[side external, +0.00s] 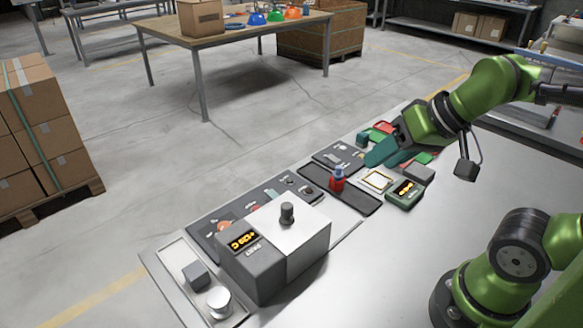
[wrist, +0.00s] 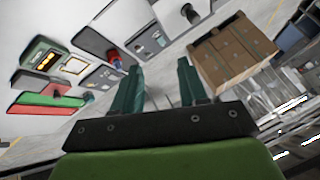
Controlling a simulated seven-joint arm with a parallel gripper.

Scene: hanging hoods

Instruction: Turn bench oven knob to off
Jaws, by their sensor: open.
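The bench oven, as I take it, is a grey and white box (side external: 310,240) at the near end of the bench strip in the side view. Its dark front has a lit orange display (side external: 243,241). A dark upright knob (side external: 287,213) stands on its white top; its pointing direction is too small to tell. The wrist view shows the knob (wrist: 189,12) at the top edge, with the box partly cut off. My gripper (side external: 376,155) has teal fingers and is open and empty, well apart from the oven at the far end of the strip. It also shows in the wrist view (wrist: 160,68).
A red and blue item (side external: 337,179) stands on a dark strip between my gripper and the oven. A small green device with a display (side external: 404,193) and a grey block (side external: 420,174) lie below my gripper. A tray (side external: 238,312) holds a metal cylinder (side external: 220,301).

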